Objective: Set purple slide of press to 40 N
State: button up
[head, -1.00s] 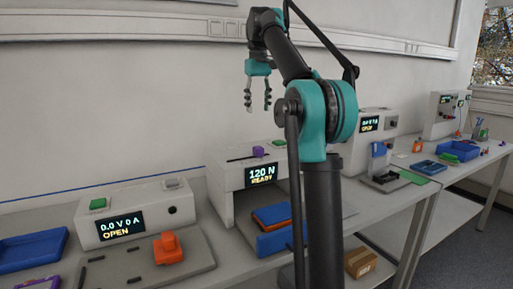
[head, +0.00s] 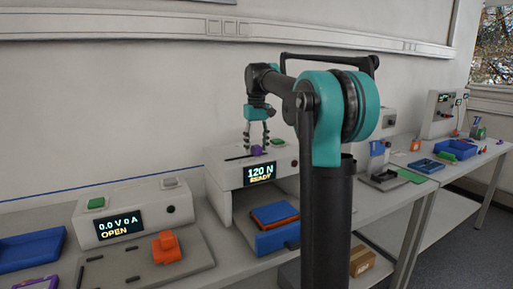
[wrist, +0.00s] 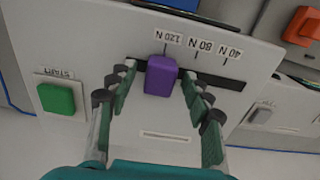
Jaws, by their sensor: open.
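The press (head: 227,168) is a white box with a display (head: 260,173) reading "120 N READY". Its purple slide (head: 256,150) sits on top in a dark slot. In the wrist view the purple slide (wrist: 162,75) stands at the 120 N mark (wrist: 172,39), with the 80 N mark (wrist: 200,46) and the 40 N mark (wrist: 229,54) to its right along the slot. My gripper (head: 257,146) points down over the slide. In the wrist view my gripper (wrist: 160,97) is open, with one finger on each side of the slide and gaps showing between.
A green START button (wrist: 57,98) is on the press top, left of the slide in the wrist view. Below the press is an open bay with a blue and orange stack (head: 275,215). A cycler box (head: 127,212) with an orange clamp (head: 166,247) stands at left.

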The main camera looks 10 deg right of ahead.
jog(key=shift+f, duration=0.3)
grip_shut()
dwell(0.3)
